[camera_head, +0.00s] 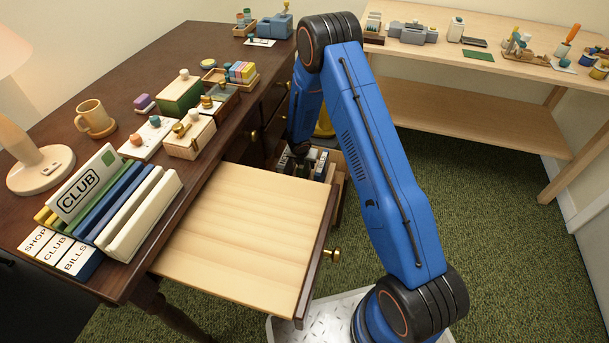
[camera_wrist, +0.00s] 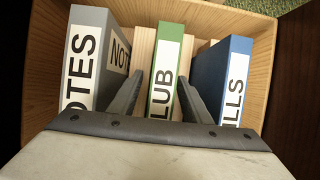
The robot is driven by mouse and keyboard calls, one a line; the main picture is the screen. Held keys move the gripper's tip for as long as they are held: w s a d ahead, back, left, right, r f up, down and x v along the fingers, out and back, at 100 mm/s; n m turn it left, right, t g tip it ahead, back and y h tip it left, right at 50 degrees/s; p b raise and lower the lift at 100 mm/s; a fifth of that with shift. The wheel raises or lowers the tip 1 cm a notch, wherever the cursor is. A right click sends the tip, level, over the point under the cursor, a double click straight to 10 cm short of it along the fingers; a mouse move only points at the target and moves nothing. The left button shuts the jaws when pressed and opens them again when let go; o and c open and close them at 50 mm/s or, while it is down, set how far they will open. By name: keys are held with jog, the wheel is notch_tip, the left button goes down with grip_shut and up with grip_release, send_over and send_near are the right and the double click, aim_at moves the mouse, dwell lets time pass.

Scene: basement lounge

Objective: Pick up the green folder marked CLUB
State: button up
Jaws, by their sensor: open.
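In the wrist view the green folder (camera_wrist: 169,40) stands upright in a wooden drawer, with a white spine label whose visible letters read "LUB". The first letter is hidden. My gripper (camera_wrist: 160,88) is open, with one finger on each side of the green folder; whether they touch it I cannot tell. A grey folder marked NOTES (camera_wrist: 88,50) stands to the left and a blue one ending in "ILLS" (camera_wrist: 236,65) to the right. In the head view my gripper (camera_head: 300,150) is down at the low drawer (camera_head: 339,190), partly hidden by my arm.
On the dark desk (camera_head: 170,60) stands a rack with a CLUB card (camera_head: 82,187) and slots labelled SHOP, CLUB, BILLS. A light workbench (camera_head: 470,100) is at the back right; green carpet (camera_head: 500,240) is clear.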

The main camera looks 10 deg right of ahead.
jog(key=shift+c, duration=0.6)
grip_shut()
